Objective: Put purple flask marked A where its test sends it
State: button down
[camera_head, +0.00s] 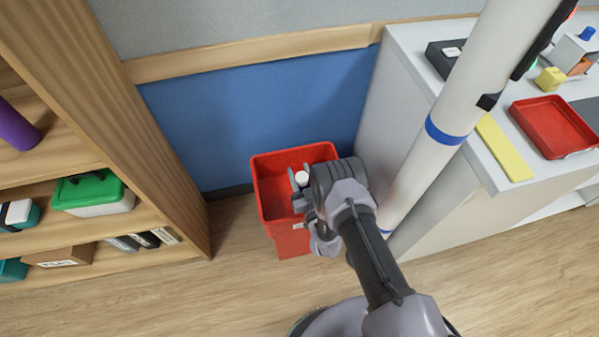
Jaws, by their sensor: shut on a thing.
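My gripper (302,187) is over the right part of the open red bin (262,163) on the floor. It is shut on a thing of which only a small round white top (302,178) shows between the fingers. The rest of that held thing is hidden by my gripper and wrist, so I cannot see a purple body or a letter A on it. I cannot tell how far above or inside the bin's rim it is.
A wooden shelf (165,130) at left holds a purple cylinder (16,126), cut off by the picture edge, and a green-lidded box (90,192). A counter at right bears a red tray (555,126), a yellow strip (504,148) and a yellow block (550,79).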

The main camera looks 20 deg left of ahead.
jog(key=shift+f, duration=0.25)
jog(key=c, duration=0.9)
grip_release()
jog(key=shift+o, duration=0.2)
jog(key=shift+r, duration=0.85)
jog(key=p+v, duration=0.8)
jog(key=v, duration=0.4)
jog(key=shift+f, duration=0.2)
